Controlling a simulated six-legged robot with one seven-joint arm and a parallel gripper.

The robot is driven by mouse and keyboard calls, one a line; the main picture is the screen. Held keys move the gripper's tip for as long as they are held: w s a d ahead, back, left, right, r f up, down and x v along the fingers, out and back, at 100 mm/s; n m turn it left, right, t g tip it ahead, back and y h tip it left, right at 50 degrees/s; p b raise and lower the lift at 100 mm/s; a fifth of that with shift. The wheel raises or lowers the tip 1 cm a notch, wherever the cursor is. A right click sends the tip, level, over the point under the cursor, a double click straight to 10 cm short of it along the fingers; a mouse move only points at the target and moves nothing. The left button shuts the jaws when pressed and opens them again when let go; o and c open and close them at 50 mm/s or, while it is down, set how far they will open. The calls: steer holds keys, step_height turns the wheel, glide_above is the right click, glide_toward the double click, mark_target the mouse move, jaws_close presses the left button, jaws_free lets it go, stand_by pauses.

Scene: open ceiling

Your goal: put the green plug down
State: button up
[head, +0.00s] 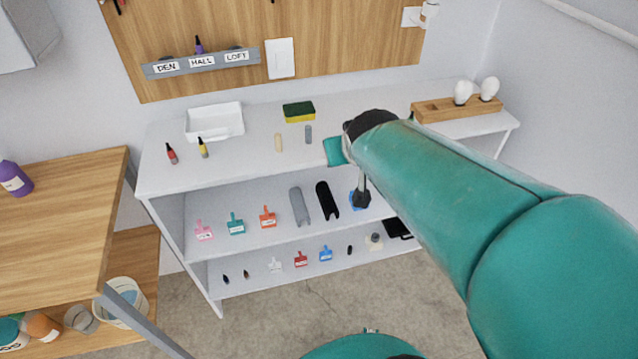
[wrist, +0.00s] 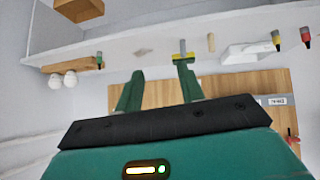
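My gripper (head: 338,150) is over the front of the white worktop in the head view, mostly behind my own arm. In the wrist view, which is upside down, its two green fingers stand apart (wrist: 160,72) with nothing held between them. A small dark bottle-shaped piece with a green band, likely the green plug (wrist: 99,60), stands on the worktop beside the wooden bulb block, clear of my fingers. I cannot tell whether it touches the block. In the head view it is not visible, apparently hidden by my arm.
The bulb block (head: 460,107) is at the right. A sponge (head: 299,111), white tray (head: 214,122), red plug (head: 171,154) and yellow plug (head: 203,148) are on the worktop (head: 240,157). The labelled wall rack (head: 215,62) holds a purple plug (head: 198,45) at HALL.

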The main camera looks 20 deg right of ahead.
steer(key=s+a+n+g+y, duration=0.1)
steer(key=s+a+g+y, duration=0.1)
steer(key=s+a, duration=0.7)
steer(key=s+g, duration=0.1)
steer(key=s, duration=0.3)
steer(key=shift+a+r, duration=0.2)
steer(key=shift+r, duration=0.15)
